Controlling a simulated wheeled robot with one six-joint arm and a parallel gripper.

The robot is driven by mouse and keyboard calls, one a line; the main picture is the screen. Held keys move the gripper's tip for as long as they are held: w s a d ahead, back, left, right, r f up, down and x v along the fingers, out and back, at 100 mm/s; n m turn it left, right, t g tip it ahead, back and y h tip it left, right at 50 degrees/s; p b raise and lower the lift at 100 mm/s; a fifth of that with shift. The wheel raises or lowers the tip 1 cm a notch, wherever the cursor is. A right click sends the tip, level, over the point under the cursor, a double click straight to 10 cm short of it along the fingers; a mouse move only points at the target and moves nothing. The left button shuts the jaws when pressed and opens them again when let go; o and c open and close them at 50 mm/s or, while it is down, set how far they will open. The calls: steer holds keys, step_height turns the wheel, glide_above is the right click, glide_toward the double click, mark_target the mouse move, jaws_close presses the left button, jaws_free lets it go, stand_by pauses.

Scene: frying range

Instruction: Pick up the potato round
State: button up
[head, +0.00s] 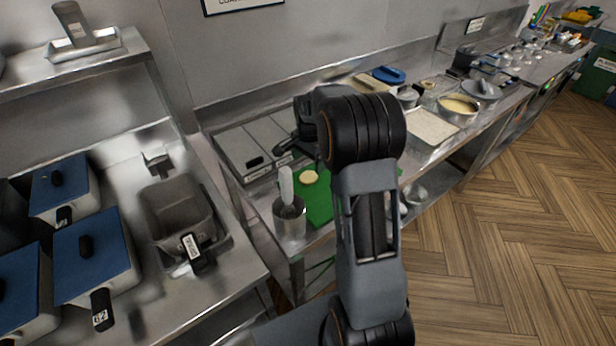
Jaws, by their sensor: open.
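The potato round (309,177) is a small pale yellow disc lying flat on the green cutting board (318,208). The board lies on the steel counter, and my arm hides its right part.
A steel cylinder with a white-handled utensil (290,217) stands at the board's front left corner. Lidded steel pans (240,150) sit behind. A tray (430,130) and a pot (458,108) stand right. Blue-lidded containers (95,255) fill the left counter.

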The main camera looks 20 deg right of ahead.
mark_target(309, 176)
steer(key=shift+s+f+p, duration=0.1)
steer(key=shift+f+p, duration=0.65)
steer(key=shift+f, duration=2.3)
steer(key=c, duration=0.8)
steer(key=shift+r, duration=0.1)
steer(key=shift+c, duration=0.2)
